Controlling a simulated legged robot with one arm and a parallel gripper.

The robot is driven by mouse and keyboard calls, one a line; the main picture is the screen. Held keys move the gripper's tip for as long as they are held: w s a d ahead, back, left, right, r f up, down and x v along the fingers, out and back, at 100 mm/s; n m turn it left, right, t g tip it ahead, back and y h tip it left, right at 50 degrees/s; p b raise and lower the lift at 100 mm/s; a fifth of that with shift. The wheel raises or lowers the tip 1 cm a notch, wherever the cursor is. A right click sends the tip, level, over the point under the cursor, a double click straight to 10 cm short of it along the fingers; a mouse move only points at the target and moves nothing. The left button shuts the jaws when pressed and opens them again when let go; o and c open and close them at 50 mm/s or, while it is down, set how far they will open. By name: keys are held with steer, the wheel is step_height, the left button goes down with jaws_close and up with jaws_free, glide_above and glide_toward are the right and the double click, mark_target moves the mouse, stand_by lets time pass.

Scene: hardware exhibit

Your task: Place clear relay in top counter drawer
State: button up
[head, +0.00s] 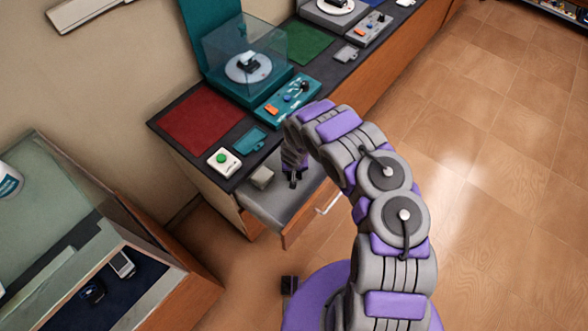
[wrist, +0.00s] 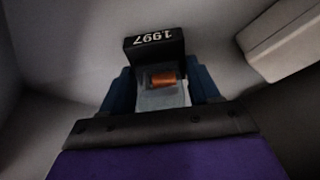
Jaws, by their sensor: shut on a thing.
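The clear relay (wrist: 160,93) shows in the wrist view. It has a see-through body with a copper coil inside and a black end marked 1997. My gripper (wrist: 161,88) is shut on it, with a blue finger on either side. In the head view, my gripper (head: 293,182) points down inside the open top counter drawer (head: 268,208), below the counter's near end. The relay is hard to make out there. I cannot tell whether it touches the drawer floor.
A grey box (head: 262,177) lies in the drawer left of my gripper and shows at the wrist view's upper right (wrist: 285,40). The counter (head: 262,152) above holds a white button box (head: 224,161), a red mat (head: 200,118) and a teal turntable case (head: 250,90). A display case (head: 75,235) stands left.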

steer(key=shift+f, duration=0.15)
steer(key=o, duration=1.1)
steer(key=shift+r, duration=0.2)
steer(key=shift+p+v, duration=3.1)
steer(key=shift+v, duration=2.9)
